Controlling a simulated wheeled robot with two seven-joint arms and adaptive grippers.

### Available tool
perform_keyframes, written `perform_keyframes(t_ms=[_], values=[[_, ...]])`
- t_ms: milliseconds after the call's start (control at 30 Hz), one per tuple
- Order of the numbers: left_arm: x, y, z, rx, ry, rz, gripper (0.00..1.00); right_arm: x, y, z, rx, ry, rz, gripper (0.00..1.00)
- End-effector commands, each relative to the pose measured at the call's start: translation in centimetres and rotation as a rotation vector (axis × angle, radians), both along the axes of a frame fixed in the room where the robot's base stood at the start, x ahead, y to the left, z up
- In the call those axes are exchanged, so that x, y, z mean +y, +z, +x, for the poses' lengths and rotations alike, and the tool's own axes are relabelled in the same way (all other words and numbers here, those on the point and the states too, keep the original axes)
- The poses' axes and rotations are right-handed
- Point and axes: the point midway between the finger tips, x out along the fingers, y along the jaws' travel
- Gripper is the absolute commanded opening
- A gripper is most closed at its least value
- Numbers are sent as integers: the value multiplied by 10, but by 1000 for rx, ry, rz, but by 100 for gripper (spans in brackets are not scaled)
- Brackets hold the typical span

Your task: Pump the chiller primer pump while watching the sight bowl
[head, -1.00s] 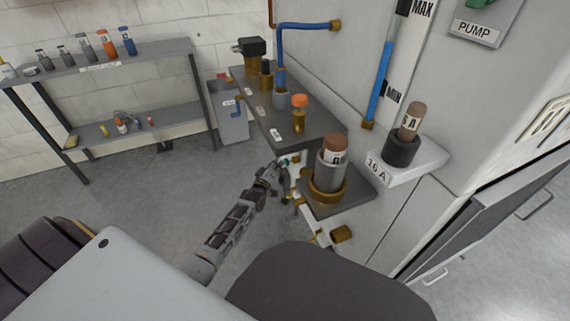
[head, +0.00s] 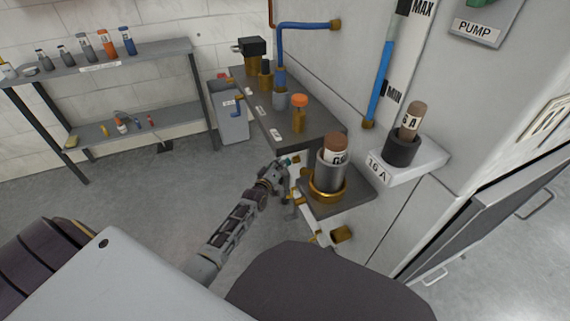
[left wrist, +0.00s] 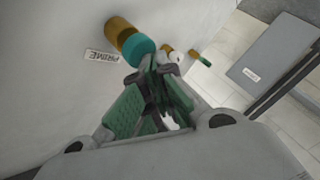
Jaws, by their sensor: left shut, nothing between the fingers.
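The primer pump's teal knob on a brass body (left wrist: 130,40) sticks out of the pale wall beside a PRIME label (left wrist: 101,57) in the left wrist view. In the head view only a small teal spot shows at my left gripper (head: 285,166), by the cabinet's side below the dark shelf. The left gripper (left wrist: 153,66) is shut and empty, its fingertips close to the knob's end face. I cannot tell whether they touch. I cannot pick out the sight bowl for certain. My right gripper is not in view.
A dark shelf (head: 313,127) carries brass fittings and an orange-capped one (head: 299,112). A lower bracket holds a brown-capped cartridge (head: 333,160) in a brass ring. A blue MIN–MAX level tube (head: 381,84) is on the wall.

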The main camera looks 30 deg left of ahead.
Motion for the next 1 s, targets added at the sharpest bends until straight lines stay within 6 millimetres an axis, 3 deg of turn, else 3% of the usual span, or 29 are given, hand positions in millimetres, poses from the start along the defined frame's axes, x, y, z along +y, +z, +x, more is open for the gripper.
perform_keyframes(t_ms=[1000], values=[[-6,0,6,0,-1,-1,0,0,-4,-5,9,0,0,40]])
